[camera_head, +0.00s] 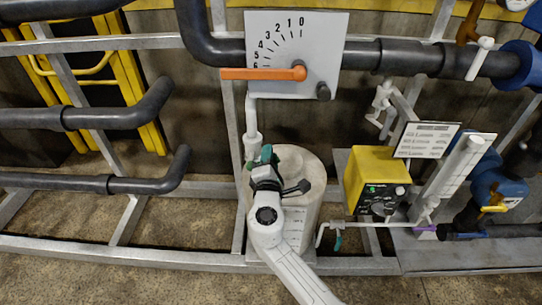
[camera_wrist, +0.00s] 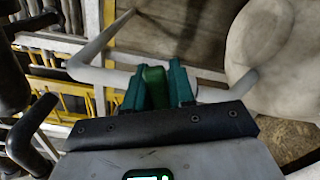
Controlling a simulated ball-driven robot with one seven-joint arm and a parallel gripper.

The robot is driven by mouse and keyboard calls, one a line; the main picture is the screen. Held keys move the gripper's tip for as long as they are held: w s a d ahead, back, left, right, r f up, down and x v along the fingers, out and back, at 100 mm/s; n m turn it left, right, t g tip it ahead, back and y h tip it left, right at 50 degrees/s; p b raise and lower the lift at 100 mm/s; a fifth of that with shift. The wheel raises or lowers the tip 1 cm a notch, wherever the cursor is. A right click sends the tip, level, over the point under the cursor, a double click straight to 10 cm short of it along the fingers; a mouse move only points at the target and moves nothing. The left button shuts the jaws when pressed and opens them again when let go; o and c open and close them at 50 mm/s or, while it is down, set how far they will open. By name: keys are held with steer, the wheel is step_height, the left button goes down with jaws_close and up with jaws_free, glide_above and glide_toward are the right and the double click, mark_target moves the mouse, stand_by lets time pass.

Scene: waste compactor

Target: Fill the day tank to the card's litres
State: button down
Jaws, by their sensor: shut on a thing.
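My gripper (camera_head: 265,158) is in front of the pale cylindrical tank (camera_head: 312,165), near its upper left, below a white vertical pipe (camera_head: 251,120). In the wrist view, its two dark-teal fingers (camera_wrist: 156,88) are shut on a green handle (camera_wrist: 153,86), with a white pipe (camera_wrist: 92,76) running behind them. The tank's rounded side also shows at the right of the wrist view (camera_wrist: 265,50). A card (camera_head: 427,139) with several lines of litre figures stands to the right; the text is too small to read surely. My arm hides part of the tank's front and its label.
A grey plate (camera_head: 280,80) with a numbered scale and an orange lever (camera_head: 262,74) is above the tank. A yellow control box (camera_head: 377,172) and a tilted white graduated column (camera_head: 457,165) stand to the right. Dark pipes (camera_head: 100,115) and metal rails (camera_head: 120,253) lie left.

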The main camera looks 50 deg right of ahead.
stand_by(0.3)
steer(key=c, duration=1)
jaws_free()
steer(key=shift+c, duration=0.2)
steer(key=v, duration=1)
steer(key=shift+s+a+b, duration=0.25)
steer(key=shift+a+b, duration=0.05)
steer(key=shift+a, duration=0.05)
